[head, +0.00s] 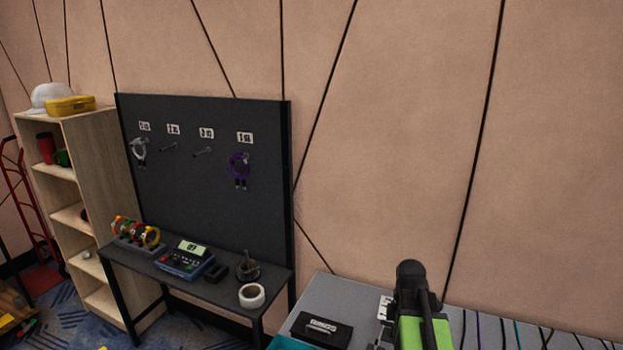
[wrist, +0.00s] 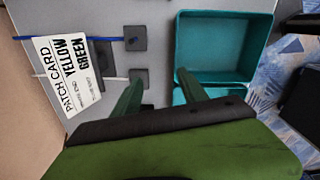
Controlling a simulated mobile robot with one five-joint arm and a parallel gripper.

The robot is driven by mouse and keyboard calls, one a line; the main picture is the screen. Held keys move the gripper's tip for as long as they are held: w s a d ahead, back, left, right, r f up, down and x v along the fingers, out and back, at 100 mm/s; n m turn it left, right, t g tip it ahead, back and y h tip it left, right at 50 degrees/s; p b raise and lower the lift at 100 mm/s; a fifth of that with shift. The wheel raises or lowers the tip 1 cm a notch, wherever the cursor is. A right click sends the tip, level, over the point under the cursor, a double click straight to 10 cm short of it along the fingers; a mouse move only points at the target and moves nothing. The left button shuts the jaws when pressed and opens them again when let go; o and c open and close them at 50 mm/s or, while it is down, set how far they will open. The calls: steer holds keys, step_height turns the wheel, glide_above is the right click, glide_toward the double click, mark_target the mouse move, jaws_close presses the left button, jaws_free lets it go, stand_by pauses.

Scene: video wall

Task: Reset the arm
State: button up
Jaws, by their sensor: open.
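My gripper (wrist: 160,90) is in the wrist view, with its two dark green fingers spread apart and nothing held between them. It hangs over a grey surface (wrist: 100,15), with a small dark square block (wrist: 138,77) beyond the gap. In the head view, my green and black arm rises at the bottom, right of centre; the fingertips cannot be made out there.
A teal bin (wrist: 222,48) stands right of the fingers. A white patch card (wrist: 72,72) reading "YELLOW GREEN" is at the left. In the head view, a black case (head: 322,330) lies beside my arm, and a dark bench (head: 150,262) with a pegboard (head: 215,205) stands left.

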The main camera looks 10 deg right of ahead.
steer(key=a+m, duration=1.3)
steer(key=a, duration=0.9)
